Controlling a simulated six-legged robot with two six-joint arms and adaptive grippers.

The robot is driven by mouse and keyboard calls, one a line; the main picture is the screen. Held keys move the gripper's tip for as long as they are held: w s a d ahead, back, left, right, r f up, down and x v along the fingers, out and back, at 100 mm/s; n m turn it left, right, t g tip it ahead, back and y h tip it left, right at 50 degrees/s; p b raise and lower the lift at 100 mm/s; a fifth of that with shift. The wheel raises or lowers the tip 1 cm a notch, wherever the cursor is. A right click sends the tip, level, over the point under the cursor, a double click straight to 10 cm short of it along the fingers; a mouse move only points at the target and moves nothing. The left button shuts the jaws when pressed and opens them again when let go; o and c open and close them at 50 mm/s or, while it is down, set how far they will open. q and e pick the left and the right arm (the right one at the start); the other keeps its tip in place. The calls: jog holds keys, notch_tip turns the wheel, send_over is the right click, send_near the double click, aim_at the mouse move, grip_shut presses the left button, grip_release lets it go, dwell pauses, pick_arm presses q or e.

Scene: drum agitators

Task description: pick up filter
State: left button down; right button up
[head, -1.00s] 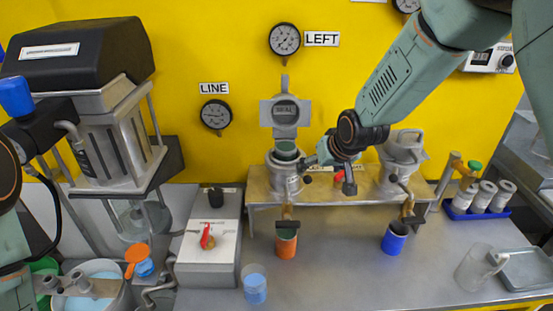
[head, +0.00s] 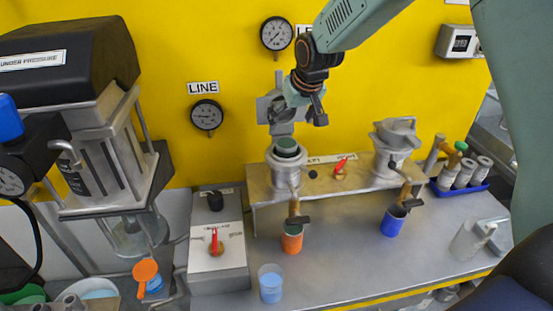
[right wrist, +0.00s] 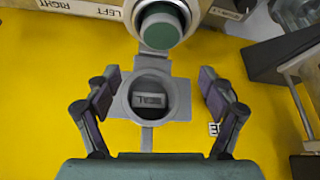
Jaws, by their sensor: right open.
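The filter appears to be the green-topped round piece (head: 287,147) seated in the open left metal housing (head: 289,175). Its green top also shows in the right wrist view (right wrist: 163,25), at the top, with its lower part hidden in the housing. The housing's round lid is swung up against the yellow wall and shows in the right wrist view (right wrist: 182,100). My right gripper (head: 306,104) is open and empty, above the filter in the head view. In the right wrist view its fingers (right wrist: 160,105) stand either side of the lid, apart from the filter. My left gripper is out of view.
A red handle (head: 340,166) and a second housing (head: 397,150) are on the same raised metal shelf. An orange cup (head: 292,243) and a blue cup (head: 394,222) stand below the spouts. A clear cup of blue liquid (head: 271,288) stands in front. The bench between the cups is clear.

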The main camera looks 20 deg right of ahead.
aim_at(287, 144)
jog(key=shift+s+f, duration=0.1)
notch_tip(287, 144, down, 3)
jog(key=shift+s+d+f+g, duration=0.1)
jog(key=shift+s+d+g, duration=0.05)
jog(key=shift+g, duration=0.25)
jog(key=p+x, duration=0.1)
jog(key=x, duration=0.2)
jog(key=shift+w+f, duration=0.2)
jog(key=shift+w, duration=0.05)
jog(key=shift+w+a+f, duration=0.2)
jog(key=shift+a+f, duration=0.1)
jog(key=shift+f, duration=0.2)
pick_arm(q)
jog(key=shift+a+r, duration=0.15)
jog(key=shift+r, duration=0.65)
pick_arm(e)
jog(key=shift+f, duration=0.1)
